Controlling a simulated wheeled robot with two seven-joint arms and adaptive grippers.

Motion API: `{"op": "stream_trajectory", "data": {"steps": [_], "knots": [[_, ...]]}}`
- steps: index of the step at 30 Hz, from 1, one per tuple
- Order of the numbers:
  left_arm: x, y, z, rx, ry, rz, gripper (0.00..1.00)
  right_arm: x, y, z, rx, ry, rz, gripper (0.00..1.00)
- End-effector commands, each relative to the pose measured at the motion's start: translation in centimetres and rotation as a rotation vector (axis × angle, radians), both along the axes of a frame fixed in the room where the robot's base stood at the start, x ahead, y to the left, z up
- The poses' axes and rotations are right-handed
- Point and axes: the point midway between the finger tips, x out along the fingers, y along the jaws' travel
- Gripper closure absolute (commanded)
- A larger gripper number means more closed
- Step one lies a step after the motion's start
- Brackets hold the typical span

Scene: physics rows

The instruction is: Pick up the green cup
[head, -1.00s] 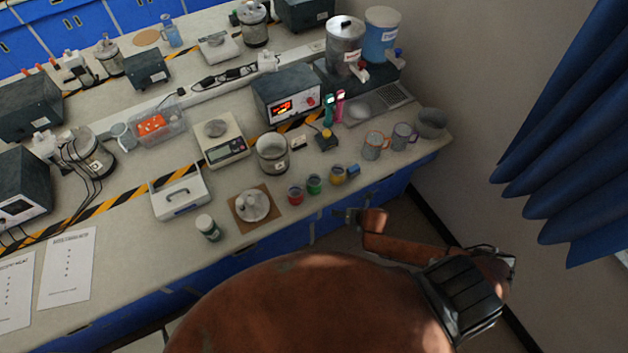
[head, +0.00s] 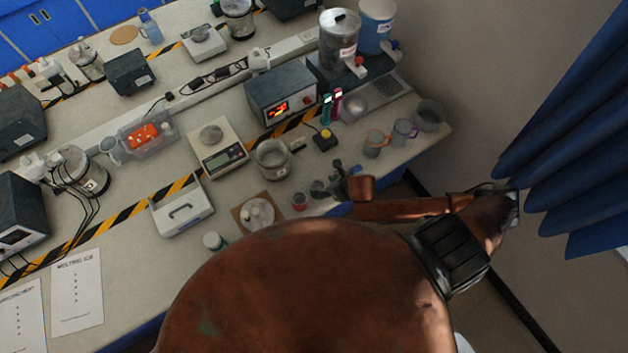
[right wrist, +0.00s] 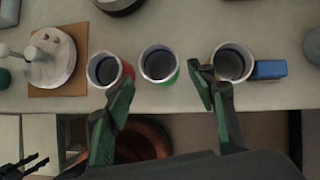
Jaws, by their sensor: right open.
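The green cup (right wrist: 160,64) stands upright on the bench near its front edge, between the red cup (right wrist: 110,70) and the yellow cup (right wrist: 233,62) in the right wrist view. In the head view the green cup (head: 317,187) is partly hidden by my right gripper (head: 329,184). In the right wrist view my right gripper (right wrist: 160,86) is open and empty. Its fingers point toward the bench, one on the red cup's side and one on the yellow cup's side, with the green cup in line with the gap.
A blue block (right wrist: 270,69) sits beside the yellow cup. A white disc device on a brown mat (head: 241,219) stands left of the red cup. A beaker (head: 272,160) stands behind.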

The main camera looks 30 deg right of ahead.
Motion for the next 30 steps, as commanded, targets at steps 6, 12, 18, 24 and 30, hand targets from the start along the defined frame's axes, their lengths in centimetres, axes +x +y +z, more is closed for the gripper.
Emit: {"op": "stream_trajectory", "data": {"steps": [6, 12, 18, 24, 30], "knots": [[-2.4, 0.3, 0.1, 0.003, 0.029, 0.007, 0.60, 0.6, -0.1, -1.6, -0.001, 0.001, -0.010, 0.49], [-4.3, 0.6, 0.5, 0.007, 0.052, 0.012, 0.60, 1.4, 0.0, -3.0, 0.000, 0.002, -0.017, 0.49], [-3.0, 0.5, 1.1, 0.006, 0.037, 0.008, 0.60, 2.9, 0.6, -5.2, 0.000, 0.001, -0.017, 0.49], [-0.7, 0.4, 1.4, 0.004, 0.007, 0.003, 0.60, 3.6, 0.8, -6.3, -0.001, 0.000, -0.012, 0.49], [-1.1, 0.3, 1.3, 0.003, 0.013, 0.004, 0.60, 3.6, 0.9, -6.3, -0.001, 0.001, -0.011, 0.49]]}}
